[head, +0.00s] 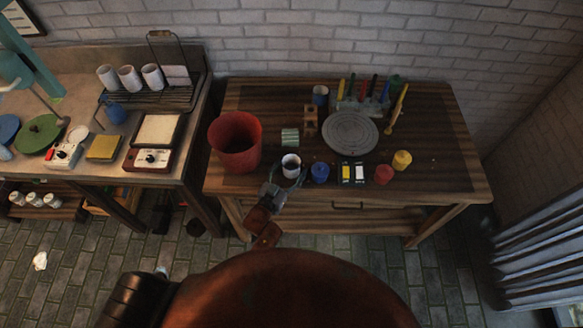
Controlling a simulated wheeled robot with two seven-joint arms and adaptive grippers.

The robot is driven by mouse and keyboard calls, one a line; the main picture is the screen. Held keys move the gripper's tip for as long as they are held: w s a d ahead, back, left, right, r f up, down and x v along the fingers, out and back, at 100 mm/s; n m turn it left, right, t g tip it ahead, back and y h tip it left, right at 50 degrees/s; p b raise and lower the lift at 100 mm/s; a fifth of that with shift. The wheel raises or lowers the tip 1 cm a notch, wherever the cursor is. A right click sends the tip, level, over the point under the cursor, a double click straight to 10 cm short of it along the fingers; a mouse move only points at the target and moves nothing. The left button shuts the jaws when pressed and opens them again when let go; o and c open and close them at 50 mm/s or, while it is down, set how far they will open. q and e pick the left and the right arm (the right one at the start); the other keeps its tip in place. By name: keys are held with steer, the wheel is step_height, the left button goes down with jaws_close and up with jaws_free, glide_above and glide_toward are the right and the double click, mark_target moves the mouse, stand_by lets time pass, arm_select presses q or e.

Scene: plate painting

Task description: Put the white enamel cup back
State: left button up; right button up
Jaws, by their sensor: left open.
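The white enamel cup (291,165) stands upright near the front edge of the wooden table (440,175), with a dark inside. My left gripper (288,176) reaches in from the front of the table. It is open, with its fingers spread close around the near side of the cup. I cannot tell whether they touch the cup. My right gripper is not in view.
A red bucket (236,146) stands left of the cup, a blue jar (320,172) just right of it. A grey round turntable (350,133), brushes, paint palette (353,174), red pot (384,174) and yellow pot (402,160) lie further right. The table's right end is clear.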

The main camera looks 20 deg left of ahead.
arm_select(q)
steer(key=shift+r, duration=0.2)
steer(key=shift+s+a+f, duration=0.1)
steer(key=shift+s, duration=0.25)
steer(key=p+v, duration=0.1)
steer(key=v, duration=1)
steer(key=shift+s, duration=0.15)
